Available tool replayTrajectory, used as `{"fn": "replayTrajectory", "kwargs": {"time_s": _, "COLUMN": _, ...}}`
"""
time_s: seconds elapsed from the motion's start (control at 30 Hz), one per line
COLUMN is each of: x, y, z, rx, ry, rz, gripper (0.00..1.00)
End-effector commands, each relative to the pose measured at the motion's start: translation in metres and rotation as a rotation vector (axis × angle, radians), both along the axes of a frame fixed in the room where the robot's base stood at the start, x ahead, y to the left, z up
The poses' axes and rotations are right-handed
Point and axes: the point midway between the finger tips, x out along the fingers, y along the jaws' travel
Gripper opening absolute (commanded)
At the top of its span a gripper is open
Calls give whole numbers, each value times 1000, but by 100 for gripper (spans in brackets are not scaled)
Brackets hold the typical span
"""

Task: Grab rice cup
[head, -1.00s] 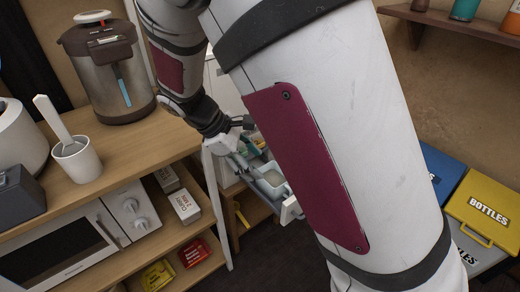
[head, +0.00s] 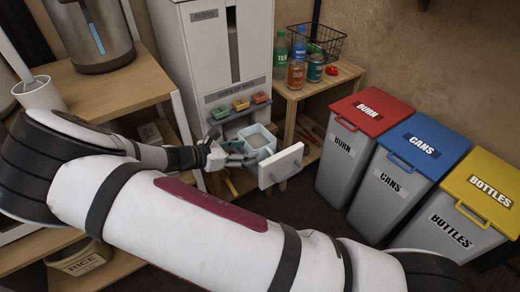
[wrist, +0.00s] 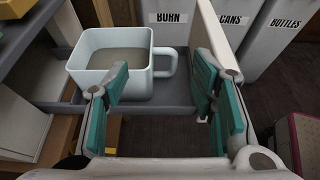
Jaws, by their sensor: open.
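The rice cup (wrist: 88,78) is a pale blue-white square cup with a handle (wrist: 168,58) on its right side. It stands upright in a pulled-out grey drawer and holds something greyish-brown. It also shows in the head view (head: 262,152). My gripper (wrist: 162,90) is open, with teal pads, and nothing is between its pads at the near side. The left finger overlaps the cup's right part in the wrist view, and the handle shows beyond, between the fingers. I cannot tell whether a finger touches the cup. In the head view my gripper (head: 238,156) is just left of the cup.
The drawer's white front panel (head: 281,166) stands close to my right finger. The rice dispenser (head: 228,60) rises behind, with coloured buttons. Red, blue and yellow-lidded bins (head: 370,112) stand at right. A wooden shelf with bottles (head: 297,72) is behind. Dark floor lies in front.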

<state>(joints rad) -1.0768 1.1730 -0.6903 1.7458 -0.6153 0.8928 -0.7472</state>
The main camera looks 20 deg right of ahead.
Motion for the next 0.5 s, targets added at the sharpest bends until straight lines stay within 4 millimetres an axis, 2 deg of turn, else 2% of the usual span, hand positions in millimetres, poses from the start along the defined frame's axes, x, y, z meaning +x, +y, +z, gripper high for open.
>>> {"fn": "replayTrajectory", "kwargs": {"time_s": 0.1, "x": 6, "y": -22, "z": -11, "rx": -2, "ry": 1, "rz": -4, "gripper": 52}}
{"fn": "replayTrajectory", "kwargs": {"time_s": 0.2, "x": 10, "y": -34, "z": -16, "rx": -1, "ry": 2, "rz": -1, "gripper": 52}}
{"fn": "replayTrajectory", "kwargs": {"time_s": 0.5, "x": 16, "y": -54, "z": -26, "rx": -1, "ry": 1, "rz": -4, "gripper": 52}}
